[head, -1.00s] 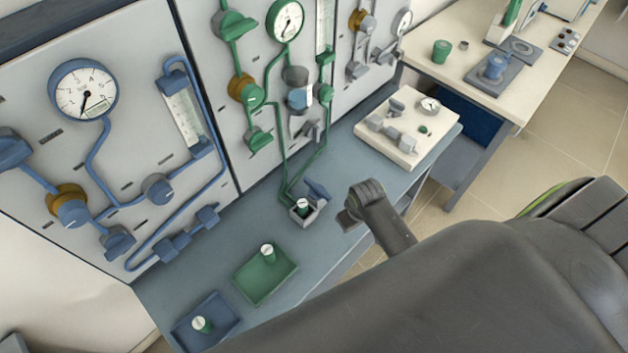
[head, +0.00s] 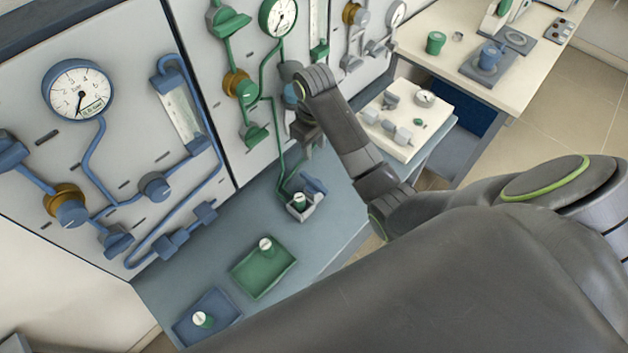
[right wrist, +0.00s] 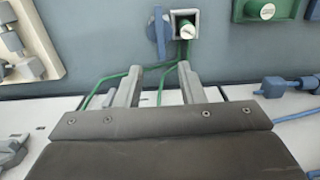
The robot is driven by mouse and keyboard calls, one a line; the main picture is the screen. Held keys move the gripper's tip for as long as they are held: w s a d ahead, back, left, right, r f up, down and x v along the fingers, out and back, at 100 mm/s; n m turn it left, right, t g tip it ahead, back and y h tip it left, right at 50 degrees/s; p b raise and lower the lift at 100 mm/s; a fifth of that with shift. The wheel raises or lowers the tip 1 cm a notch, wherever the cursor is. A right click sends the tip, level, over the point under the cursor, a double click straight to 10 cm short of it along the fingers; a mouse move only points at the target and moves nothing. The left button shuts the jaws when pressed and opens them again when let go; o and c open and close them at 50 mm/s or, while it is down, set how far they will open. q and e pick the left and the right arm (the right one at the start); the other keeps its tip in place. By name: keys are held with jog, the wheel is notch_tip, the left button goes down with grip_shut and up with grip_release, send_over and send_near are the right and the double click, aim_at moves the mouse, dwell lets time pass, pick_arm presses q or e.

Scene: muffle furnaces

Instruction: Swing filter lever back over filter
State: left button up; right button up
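The filter (head: 299,200), green with a white top, sits in a small grey square holder on the blue-grey bench. It also shows in the right wrist view (right wrist: 187,27). The blue filter lever (head: 314,186) is beside the holder, off the filter's top; the right wrist view shows it (right wrist: 160,34) to the left of the filter. My right gripper (head: 308,135) is above and behind the holder, near the panel, partly hidden by its wrist. In the right wrist view its two fingers (right wrist: 160,80) are apart, with nothing between them. My left gripper is not in view.
Green pipes (head: 281,150) run down the panel to the holder. A green tray (head: 284,273) and a blue tray (head: 225,308), each with a small capped piece, lie on the bench at front left. A cream block with fittings (head: 402,145) stands to the right.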

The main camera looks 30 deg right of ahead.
aim_at(314, 182)
notch_tip(314, 182, down, 15)
jog(key=shift+f+p, duration=0.1)
jog(key=shift+p, duration=0.55)
grip_shut()
